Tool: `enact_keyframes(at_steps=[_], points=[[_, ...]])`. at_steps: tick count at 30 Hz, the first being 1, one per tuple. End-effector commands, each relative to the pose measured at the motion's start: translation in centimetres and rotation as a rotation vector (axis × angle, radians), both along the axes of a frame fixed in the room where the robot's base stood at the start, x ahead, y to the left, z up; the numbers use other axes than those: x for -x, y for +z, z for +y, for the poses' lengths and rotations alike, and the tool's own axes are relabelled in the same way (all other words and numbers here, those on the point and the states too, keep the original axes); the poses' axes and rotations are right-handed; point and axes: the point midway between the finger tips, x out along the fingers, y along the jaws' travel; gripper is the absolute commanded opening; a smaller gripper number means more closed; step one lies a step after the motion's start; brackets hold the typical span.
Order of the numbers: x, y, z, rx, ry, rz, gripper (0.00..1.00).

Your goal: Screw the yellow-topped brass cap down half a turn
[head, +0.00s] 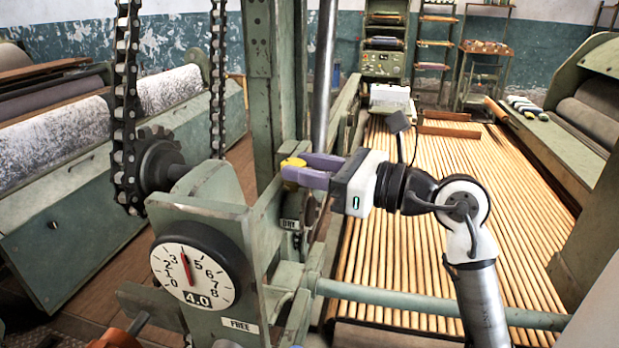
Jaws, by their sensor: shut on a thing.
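The yellow-topped brass cap (292,163) sits at the top of the green machine frame, left of centre in the head view. My gripper (300,172) reaches it from the right, with its purple fingers level and shut on the cap. The yellow top shows at and above the fingertips. The fingers hide most of the cap's brass side and whatever is under it, so I cannot see its thread or seat.
A round dial (196,273) with a red needle and a "4.0" plate faces front. A chain (125,100) and sprocket (160,165) stand at the left. A steel rod (323,80) rises behind my gripper. A slatted wooden bed (440,240) lies right.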

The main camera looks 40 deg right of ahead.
Motion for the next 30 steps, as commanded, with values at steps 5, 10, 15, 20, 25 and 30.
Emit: enact_keyframes(at_steps=[5,10,15,20,25,30], points=[[0.1,0.0,0.1,0.000,-0.015,-0.001,0.11],[0.1,0.0,0.1,-0.001,-0.014,-0.001,0.11],[0.1,0.0,0.1,-0.001,-0.014,-0.001,0.55],[0.0,0.0,0.0,-0.001,-0.014,-0.001,0.56],[0.2,0.0,-0.1,-0.001,-0.014,-0.001,0.56],[2.0,-0.2,-1.2,-0.002,-0.018,-0.001,0.56]])
